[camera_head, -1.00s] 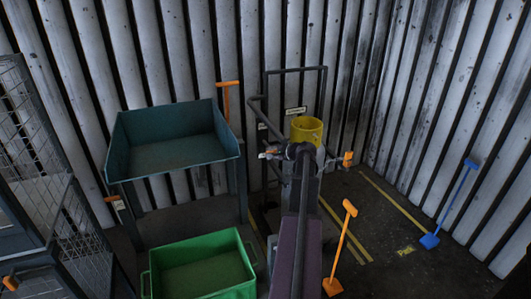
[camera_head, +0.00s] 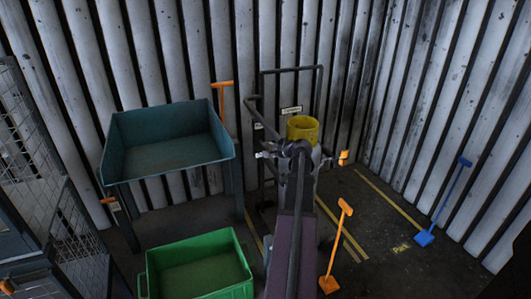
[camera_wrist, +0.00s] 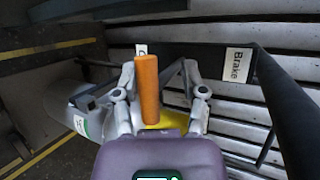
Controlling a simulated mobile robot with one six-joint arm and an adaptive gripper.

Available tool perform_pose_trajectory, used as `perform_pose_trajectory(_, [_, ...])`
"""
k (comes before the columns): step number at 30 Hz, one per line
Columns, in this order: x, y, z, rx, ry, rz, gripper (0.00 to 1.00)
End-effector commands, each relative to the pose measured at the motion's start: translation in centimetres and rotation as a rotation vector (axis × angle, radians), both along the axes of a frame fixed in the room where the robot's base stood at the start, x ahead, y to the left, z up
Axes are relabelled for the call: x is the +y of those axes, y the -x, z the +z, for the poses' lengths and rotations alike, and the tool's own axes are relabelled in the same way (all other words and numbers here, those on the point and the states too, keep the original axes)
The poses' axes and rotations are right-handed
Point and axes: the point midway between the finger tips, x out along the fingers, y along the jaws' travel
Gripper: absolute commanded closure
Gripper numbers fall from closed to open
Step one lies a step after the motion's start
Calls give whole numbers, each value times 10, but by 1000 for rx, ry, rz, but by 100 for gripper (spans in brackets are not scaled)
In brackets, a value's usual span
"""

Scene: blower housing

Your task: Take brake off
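An orange cylindrical handle (camera_wrist: 148,90) stands between the fingers of my gripper (camera_wrist: 160,80) in the wrist view, nearer the left finger. The fingers are spread, with a clear gap between the handle and the right finger. Contact with the left finger cannot be told. A white label reading "Brake" (camera_wrist: 237,65) is on the dark frame to the right. In the head view my arm reaches toward the machine at the back wall, and its end largely hides my gripper. A small orange handle (camera_head: 343,157) shows just right of it.
A yellow cylinder (camera_head: 303,128) is beside my arm's end. A teal bin on legs (camera_head: 170,155) and a green crate (camera_head: 200,245) stand left. An orange tool (camera_head: 337,245) and a blue tool (camera_head: 443,205) stand right. Dark railing (camera_wrist: 285,110) runs close on the gripper's right.

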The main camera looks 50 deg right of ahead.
Motion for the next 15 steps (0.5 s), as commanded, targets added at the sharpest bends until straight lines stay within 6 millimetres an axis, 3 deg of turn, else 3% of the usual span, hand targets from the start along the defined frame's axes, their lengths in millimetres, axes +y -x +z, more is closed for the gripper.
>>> perform_pose_trajectory(15, [1,4,2,0,-1,0,37])
